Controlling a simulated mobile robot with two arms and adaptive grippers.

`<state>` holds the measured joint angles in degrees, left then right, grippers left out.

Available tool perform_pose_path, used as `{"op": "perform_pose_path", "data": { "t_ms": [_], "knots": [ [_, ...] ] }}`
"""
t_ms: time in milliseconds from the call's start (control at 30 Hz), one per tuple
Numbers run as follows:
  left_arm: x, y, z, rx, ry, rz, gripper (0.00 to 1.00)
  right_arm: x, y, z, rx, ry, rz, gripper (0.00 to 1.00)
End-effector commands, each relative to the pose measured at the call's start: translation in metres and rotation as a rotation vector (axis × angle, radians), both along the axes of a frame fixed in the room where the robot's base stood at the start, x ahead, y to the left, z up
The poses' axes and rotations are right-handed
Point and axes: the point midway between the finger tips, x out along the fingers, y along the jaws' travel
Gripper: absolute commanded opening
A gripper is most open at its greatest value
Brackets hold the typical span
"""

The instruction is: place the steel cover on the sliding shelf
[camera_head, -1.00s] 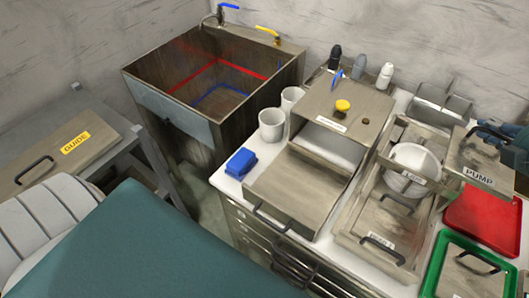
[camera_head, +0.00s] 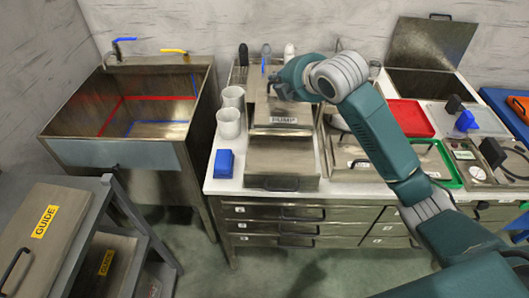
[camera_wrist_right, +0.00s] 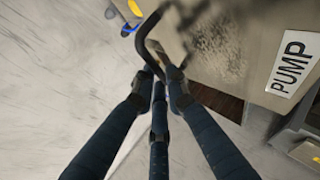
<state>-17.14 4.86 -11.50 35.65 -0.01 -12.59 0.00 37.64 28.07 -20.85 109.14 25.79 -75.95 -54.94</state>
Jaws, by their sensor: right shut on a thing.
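The steel cover (camera_head: 262,111), labelled PUMP, hangs over the steel box on the white-topped counter. My right gripper (camera_head: 276,86) is above it; the arm hides part of this area. In the right wrist view my right gripper (camera_wrist_right: 160,82) is shut on the black handle (camera_wrist_right: 150,42) of the cover (camera_wrist_right: 250,50). No label marks the sliding shelf. A grey frame (camera_head: 122,200) at the left bears a GUIDE panel (camera_head: 30,255), with another GUIDE panel (camera_head: 105,258) lower beside it. I cannot tell which surface slides. My left gripper is out of view.
A flat steel tray (camera_head: 282,158) juts forward below the cover. Two white cups (camera_head: 229,123) and a blue block (camera_head: 223,163) stand to its left. A deep sink (camera_head: 130,120) lies between counter and grey frame. Red (camera_head: 410,117) and green (camera_head: 448,172) trays are at right.

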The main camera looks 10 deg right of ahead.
Motion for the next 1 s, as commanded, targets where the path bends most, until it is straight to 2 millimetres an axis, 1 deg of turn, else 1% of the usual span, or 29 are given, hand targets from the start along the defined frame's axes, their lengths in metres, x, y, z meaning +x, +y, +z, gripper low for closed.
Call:
{"op": "perform_pose_path", "data": {
  "t_ms": [33,267,400,500,600,767,900,1000],
  "knots": [
    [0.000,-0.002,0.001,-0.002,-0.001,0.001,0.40,-0.001,0.000,-0.012,0.000,0.006,-0.002,0.00],
    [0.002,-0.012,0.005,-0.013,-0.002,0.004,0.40,-0.001,0.000,-0.072,0.003,0.007,-0.002,0.00],
    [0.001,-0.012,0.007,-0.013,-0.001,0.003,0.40,-0.002,0.000,-0.107,0.002,0.006,0.000,0.00],
    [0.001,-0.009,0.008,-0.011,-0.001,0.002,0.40,-0.001,0.000,-0.127,0.001,0.003,0.000,0.00],
    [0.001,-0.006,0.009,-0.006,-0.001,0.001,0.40,0.000,0.000,-0.140,0.002,0.001,0.000,0.00],
    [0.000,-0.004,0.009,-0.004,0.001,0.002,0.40,0.000,0.000,-0.151,0.001,0.000,0.001,0.00],
    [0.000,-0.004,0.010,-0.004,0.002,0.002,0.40,-0.001,0.000,-0.173,0.002,0.002,-0.001,0.00],
    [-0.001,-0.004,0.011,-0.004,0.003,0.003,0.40,0.000,0.000,-0.185,0.001,0.000,0.000,0.00]
  ]
}}
